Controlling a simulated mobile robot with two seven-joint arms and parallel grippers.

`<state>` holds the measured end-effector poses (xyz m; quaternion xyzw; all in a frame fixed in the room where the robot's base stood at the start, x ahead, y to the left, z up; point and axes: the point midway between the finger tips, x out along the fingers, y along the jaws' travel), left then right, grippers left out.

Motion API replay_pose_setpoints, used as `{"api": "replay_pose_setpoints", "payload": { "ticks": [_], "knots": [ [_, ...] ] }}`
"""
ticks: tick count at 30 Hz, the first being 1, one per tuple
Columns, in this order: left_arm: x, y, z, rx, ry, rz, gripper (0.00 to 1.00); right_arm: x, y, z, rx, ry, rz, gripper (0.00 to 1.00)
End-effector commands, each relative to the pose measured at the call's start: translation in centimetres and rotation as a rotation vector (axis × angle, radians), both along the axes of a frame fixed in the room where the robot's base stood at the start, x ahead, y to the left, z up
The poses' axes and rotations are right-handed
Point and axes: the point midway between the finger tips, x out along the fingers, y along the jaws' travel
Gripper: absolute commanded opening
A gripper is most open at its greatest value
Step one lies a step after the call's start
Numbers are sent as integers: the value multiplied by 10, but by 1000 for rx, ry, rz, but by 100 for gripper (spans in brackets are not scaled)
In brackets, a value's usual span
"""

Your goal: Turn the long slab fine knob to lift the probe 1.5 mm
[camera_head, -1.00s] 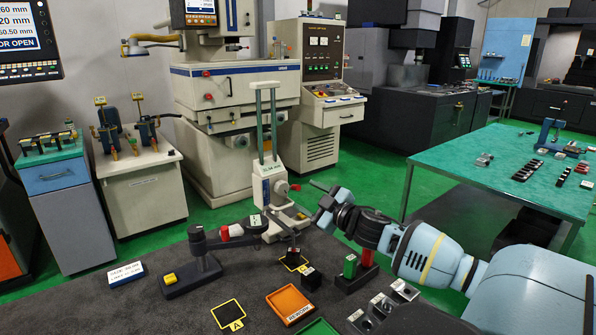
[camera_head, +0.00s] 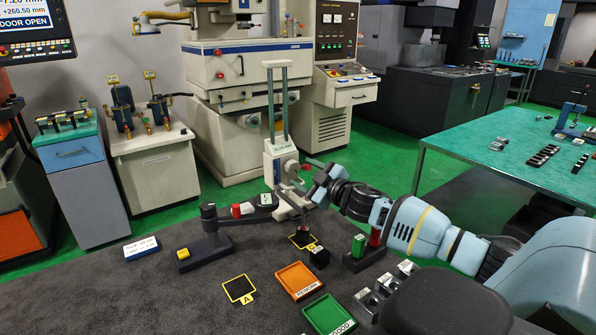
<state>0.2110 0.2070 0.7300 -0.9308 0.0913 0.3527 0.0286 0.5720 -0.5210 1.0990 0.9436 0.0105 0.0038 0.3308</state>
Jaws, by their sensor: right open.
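A tall gauge stand (camera_head: 282,148) with a pale green column and a whitish body stands at the far side of the dark table. A red knob (camera_head: 304,167) shows on its right side, partly hidden by my gripper. My right gripper (camera_head: 313,179) is open beside that side of the stand, very near it. I cannot tell if it touches the knob. A dark block (camera_head: 303,231) sits on a yellow-edged mark below the stand's arm; the probe tip is too small to make out. My left gripper is not in view.
A black stand with a swing arm (camera_head: 205,245) is left of the gauge. An orange tray (camera_head: 298,267), a green tray (camera_head: 328,314), a mark labelled A (camera_head: 224,289) and a black cube (camera_head: 319,258) lie in front.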

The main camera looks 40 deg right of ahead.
Motion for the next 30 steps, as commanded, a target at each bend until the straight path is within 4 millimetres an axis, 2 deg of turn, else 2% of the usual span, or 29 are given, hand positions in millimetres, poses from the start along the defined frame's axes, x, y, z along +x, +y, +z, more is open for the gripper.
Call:
{"api": "replay_pose_setpoints", "payload": {
  "ticks": [6, 12, 24, 30],
  "knots": [
    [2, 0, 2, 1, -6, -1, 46, 19, 0, 2, 1, -3, -2, 59],
    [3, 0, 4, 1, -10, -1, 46, 30, 1, 1, 1, -3, 0, 59],
    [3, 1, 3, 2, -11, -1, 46, 33, 1, 0, 0, 0, 0, 59],
    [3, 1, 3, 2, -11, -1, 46, 33, 1, 0, 0, 0, 0, 32]
  ]
}}
